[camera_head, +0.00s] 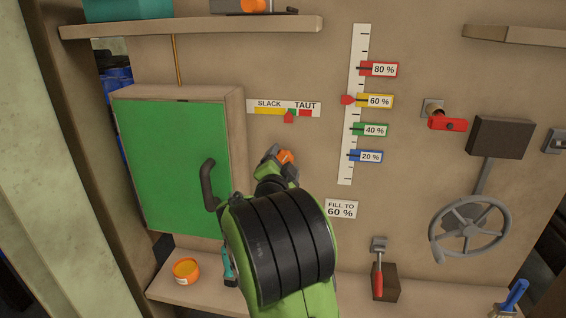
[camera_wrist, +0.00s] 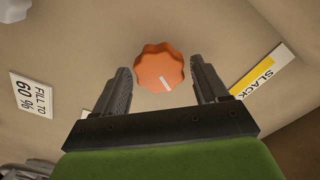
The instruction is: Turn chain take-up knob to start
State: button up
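An orange scalloped knob (camera_wrist: 160,68) with a white pointer line is on the panel in the wrist view, between and slightly beyond my two fingers. My gripper (camera_wrist: 164,82) is open around it, with a gap visible on each side. In the head view the knob (camera_head: 286,156) shows only in part past my gripper (camera_head: 275,165). Above it is the slack/taut gauge (camera_head: 284,107). Its red pointer (camera_head: 288,117) stands at the green band, between yellow and red.
A green cabinet door (camera_head: 170,165) with a dark handle (camera_head: 208,184) is left of my arm. A percent scale (camera_head: 354,105) and handwheel (camera_head: 470,228) are to the right. A lower shelf (camera_head: 205,291) carries an orange tub (camera_head: 186,270) and tools.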

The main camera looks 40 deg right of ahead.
jog(key=c, duration=0.8)
